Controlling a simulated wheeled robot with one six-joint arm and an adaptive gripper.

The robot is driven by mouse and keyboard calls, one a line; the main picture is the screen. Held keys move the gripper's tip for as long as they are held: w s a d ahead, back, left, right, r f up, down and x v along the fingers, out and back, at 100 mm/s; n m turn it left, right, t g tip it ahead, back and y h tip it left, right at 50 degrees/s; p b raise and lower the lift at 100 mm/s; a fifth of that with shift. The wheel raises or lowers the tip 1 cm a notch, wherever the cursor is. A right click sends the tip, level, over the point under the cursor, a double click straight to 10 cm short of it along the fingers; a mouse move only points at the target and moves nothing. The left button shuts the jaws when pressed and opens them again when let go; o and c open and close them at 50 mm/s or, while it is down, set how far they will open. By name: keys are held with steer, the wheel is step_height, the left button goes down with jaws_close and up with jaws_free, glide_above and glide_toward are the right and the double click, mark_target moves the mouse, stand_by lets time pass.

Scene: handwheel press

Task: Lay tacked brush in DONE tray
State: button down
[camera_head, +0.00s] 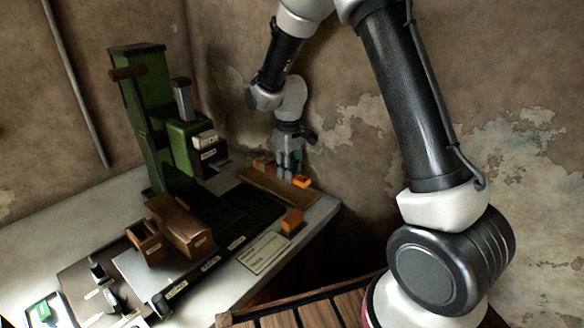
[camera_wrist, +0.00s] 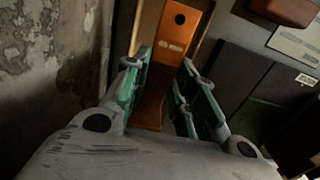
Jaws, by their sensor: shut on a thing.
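My gripper (camera_head: 289,160) is low at the back right of the bench. In the wrist view its green-padded fingers (camera_wrist: 171,92) are shut on an orange piece, which I take for the brush (camera_wrist: 177,35). The brush has a dark round hole and two pale marks near its far end. In the head view, orange parts (camera_head: 301,181) show on both sides of the fingers. A shallow brown wooden tray (camera_head: 277,189) lies there, and its edges flank the brush in the wrist view. I cannot tell whether the brush touches the tray floor. No DONE label is readable.
The green press (camera_head: 150,115) stands left of my gripper. A brown wooden box (camera_head: 180,228) stands before it on the dark plate. The stained wall is close behind.

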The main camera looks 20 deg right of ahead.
mark_target(289, 192)
steer(key=shift+f, duration=0.9)
steer(key=shift+f, duration=1.35)
steer(key=c, duration=1.1)
jaws_free()
step_height(289, 192, up, 12)
